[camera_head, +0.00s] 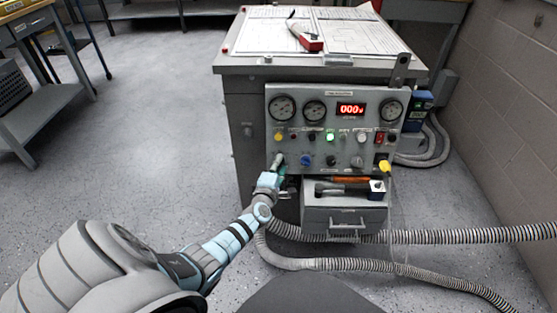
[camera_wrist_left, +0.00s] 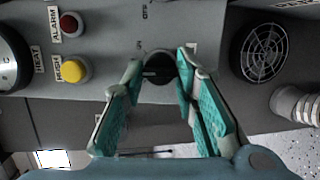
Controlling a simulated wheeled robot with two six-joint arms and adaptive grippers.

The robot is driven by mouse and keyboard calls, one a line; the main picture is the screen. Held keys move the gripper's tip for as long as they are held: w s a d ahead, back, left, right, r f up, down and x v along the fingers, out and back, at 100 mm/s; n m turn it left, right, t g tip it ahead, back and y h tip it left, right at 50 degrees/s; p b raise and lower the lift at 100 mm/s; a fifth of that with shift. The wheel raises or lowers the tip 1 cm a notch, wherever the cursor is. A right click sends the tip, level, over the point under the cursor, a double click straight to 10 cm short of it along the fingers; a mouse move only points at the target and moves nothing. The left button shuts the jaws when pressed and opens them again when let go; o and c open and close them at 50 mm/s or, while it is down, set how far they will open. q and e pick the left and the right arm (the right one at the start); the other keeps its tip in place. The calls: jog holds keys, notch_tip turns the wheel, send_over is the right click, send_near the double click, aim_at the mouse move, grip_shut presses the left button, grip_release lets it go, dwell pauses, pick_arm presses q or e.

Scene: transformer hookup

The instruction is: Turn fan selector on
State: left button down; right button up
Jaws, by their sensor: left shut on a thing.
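The fan selector is a round black knob (camera_wrist_left: 158,68) with a light pointer mark, on the grey control panel (camera_head: 342,147). In the wrist view the mark lies roughly level, and small lettering is printed beside the knob. My left gripper (camera_head: 278,164) is at the lower left of the panel in the head view. In the wrist view its two teal-padded fingers (camera_wrist_left: 160,75) reach the panel on either side of the knob and are shut on it. In the head view the gripper hides the knob. My right gripper is not in view.
A yellow button (camera_wrist_left: 74,69) and a red alarm lamp (camera_wrist_left: 71,24) sit left of the knob in the wrist view; a fan grille (camera_wrist_left: 262,52) is right. Below the panel are a drawer unit (camera_head: 344,216) and ribbed hoses (camera_head: 450,236).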

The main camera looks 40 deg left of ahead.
pick_arm(q)
jog(key=shift+d+r+m+g+p, duration=0.1)
jog(key=shift+m+g+p, duration=0.5)
jog(key=shift+m+p, duration=1.35)
jog(key=shift+r+m+g+p, duration=0.1)
jog(key=shift+m+g+p, duration=0.5)
jog(key=shift+m+p, duration=1.35)
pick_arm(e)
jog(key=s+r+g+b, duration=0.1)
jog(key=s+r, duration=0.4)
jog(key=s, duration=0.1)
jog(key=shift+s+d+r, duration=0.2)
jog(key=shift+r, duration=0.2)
pick_arm(q)
jog(key=shift+m, duration=0.6)
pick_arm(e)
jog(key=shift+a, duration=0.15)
pick_arm(q)
jog(key=c, duration=1.3)
grip_release()
